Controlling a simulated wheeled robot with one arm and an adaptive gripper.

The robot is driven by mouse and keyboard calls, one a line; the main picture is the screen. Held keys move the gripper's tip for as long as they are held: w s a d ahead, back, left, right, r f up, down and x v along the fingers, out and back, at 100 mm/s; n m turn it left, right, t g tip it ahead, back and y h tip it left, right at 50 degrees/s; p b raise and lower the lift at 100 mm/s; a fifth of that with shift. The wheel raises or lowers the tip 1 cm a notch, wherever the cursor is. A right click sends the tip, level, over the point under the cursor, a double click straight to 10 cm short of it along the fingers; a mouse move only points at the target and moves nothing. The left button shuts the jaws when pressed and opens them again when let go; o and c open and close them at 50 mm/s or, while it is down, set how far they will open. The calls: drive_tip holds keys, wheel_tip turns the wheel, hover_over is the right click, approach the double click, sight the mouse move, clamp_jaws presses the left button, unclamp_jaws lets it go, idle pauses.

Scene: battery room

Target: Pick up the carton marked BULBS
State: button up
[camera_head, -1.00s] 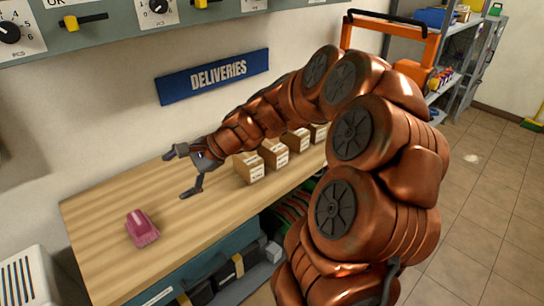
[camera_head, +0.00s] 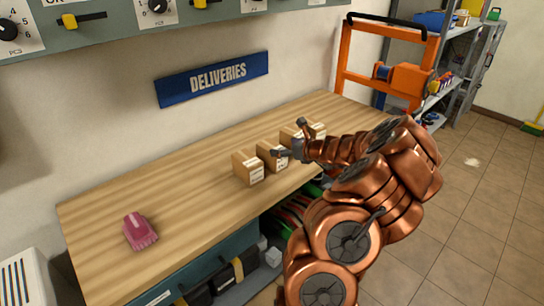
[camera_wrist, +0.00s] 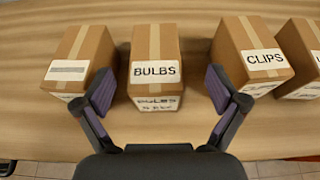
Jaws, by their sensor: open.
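The carton marked BULBS (camera_wrist: 155,70) is a brown box with a tape strip on top and a white label, near the centre of the wrist view. In the head view it appears to be the second carton from the left (camera_head: 266,150), partly behind my gripper (camera_head: 289,138). In the wrist view my gripper (camera_wrist: 160,90) is open and empty. Its left finger is near the carton's left front edge, and its right finger lies in the gap towards the CLIPS carton (camera_wrist: 250,55). I cannot tell whether either finger touches.
A carton with a grey-lined label (camera_wrist: 78,62) stands left of BULBS, and another carton (camera_wrist: 303,58) stands right of CLIPS. All stand on the wooden bench (camera_head: 180,190). A pink object (camera_head: 139,231) lies at the bench's left. An orange frame (camera_head: 385,70) stands beyond its right end.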

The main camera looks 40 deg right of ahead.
sight(272, 146)
drive_tip(key=shift+a+p+x, duration=0.15)
drive_tip(key=shift+p+x, duration=0.3)
drive_tip(key=shift+x, duration=1.1)
drive_tip(key=shift+a+p+x, duration=0.15)
drive_tip(key=shift+p+x, duration=0.3)
drive_tip(key=shift+x, duration=1.05)
drive_tip(key=shift+s+f, duration=0.1)
drive_tip(key=shift+c, duration=0.4)
drive_tip(key=c, duration=1.4)
drive_tip(key=shift+c, duration=0.2)
